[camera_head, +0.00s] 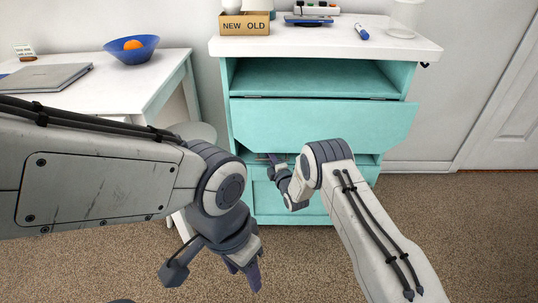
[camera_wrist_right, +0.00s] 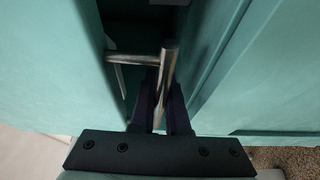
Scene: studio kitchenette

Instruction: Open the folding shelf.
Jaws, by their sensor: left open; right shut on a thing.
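The folding shelf is a teal panel (camera_head: 325,120) with cut lower corners, hinged along its top edge on the front of a teal cabinet (camera_head: 310,205). It slopes down over the cabinet front; its exact angle is hard to tell. My right gripper (camera_head: 268,162) is at the panel's lower left edge, its fingertips partly hidden. In the right wrist view my right gripper (camera_wrist_right: 160,105) is shut on a metal bar (camera_wrist_right: 169,62), with a crosspiece going left, in a dark gap between teal surfaces. My left gripper (camera_head: 244,272) is open and empty, low in front of the cabinet.
The white cabinet top holds a cardboard box (camera_head: 245,24), a blue marker (camera_head: 362,32) and a power strip (camera_head: 315,8). At left, a white desk (camera_head: 150,75) holds a blue bowl (camera_head: 118,53) and a laptop (camera_head: 45,77). Carpet (camera_head: 450,230) is clear at right.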

